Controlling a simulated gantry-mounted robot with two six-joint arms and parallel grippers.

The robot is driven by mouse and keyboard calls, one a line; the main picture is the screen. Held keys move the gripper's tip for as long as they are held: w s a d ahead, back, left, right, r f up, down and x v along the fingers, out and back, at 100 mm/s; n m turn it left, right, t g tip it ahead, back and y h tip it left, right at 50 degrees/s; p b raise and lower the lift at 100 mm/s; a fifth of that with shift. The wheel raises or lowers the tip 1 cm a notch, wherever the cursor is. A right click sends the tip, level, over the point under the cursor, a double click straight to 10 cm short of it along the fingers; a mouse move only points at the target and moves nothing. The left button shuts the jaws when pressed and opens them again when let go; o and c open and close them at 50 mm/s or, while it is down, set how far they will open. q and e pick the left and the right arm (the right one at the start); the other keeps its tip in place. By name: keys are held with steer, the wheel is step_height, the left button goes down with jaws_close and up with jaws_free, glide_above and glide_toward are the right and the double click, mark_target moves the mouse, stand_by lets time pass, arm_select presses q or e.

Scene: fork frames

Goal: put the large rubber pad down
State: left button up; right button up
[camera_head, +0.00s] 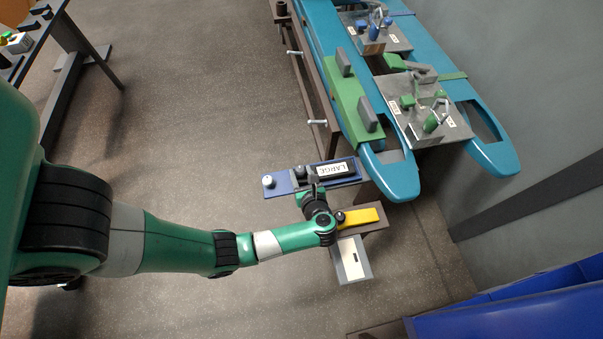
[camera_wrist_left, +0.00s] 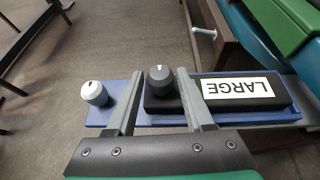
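The large rubber pad (camera_wrist_left: 250,92) is a black block with a white "LARGE" label and a black knob (camera_wrist_left: 159,79) at its left end. It lies flat on a blue board (camera_wrist_left: 110,114); in the head view the pad's label end (camera_head: 348,168) shows near the green-blue frame. My left gripper (camera_wrist_left: 158,75) is over the pad's left end, with its two fingers apart on either side of the knob. Gaps show between knob and fingers, so it is open. In the head view my left gripper (camera_head: 314,179) partly hides the pad. My right gripper is not in view.
A white-topped knob (camera_head: 268,181) stands on the board's left end. A yellow block (camera_head: 360,217) and a grey-white box (camera_head: 351,260) lie just below the board. The teal fork frame (camera_head: 393,180) rises close on the right. Open floor lies to the left.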

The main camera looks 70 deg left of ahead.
arm_select(q)
steer(key=shift+o, duration=1.3)
steer(key=shift+r, duration=0.2)
steer(key=w+p+v, duration=0.1)
steer(key=p+v, duration=0.2)
steer(key=v, duration=0.9)
steer(key=shift+s+p, duration=0.35)
steer(key=shift+s, duration=0.1)
steer(key=shift+w, duration=0.1)
